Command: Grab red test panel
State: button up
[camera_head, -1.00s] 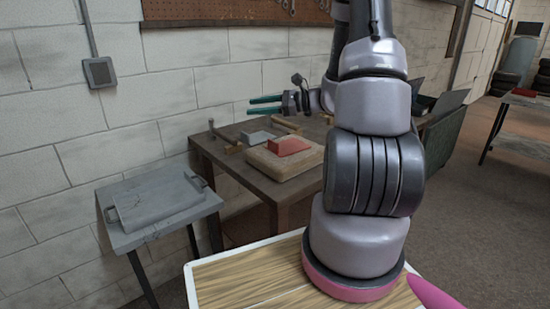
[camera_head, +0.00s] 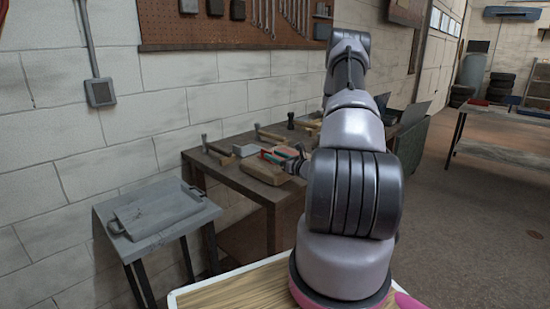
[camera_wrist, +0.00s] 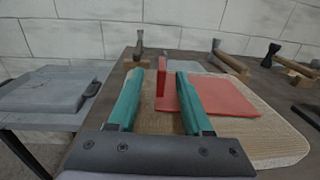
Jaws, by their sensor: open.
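The red test panel (camera_wrist: 228,97) lies on a tan padded block (camera_wrist: 285,143) in the wrist view, with a flat plate and an upright red fin at its left end. My gripper (camera_wrist: 160,71) is open, its two teal fingers on either side of the fin in the picture. Gaps show between the fin and both fingers. The right finger covers part of the plate. In the head view the panel (camera_head: 288,151) is small and partly hidden by my gripper (camera_head: 266,156), which is over the block.
The block sits on a dark workbench (camera_head: 235,180) against the white brick wall. A grey table with a tray (camera_head: 158,210) is at the left. Several tools hang on the pegboard (camera_head: 165,25).

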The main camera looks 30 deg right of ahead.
aim_at(262, 150)
jog(key=shift+x, duration=2.75)
jog(key=shift+d, duration=0.1)
grip_shut()
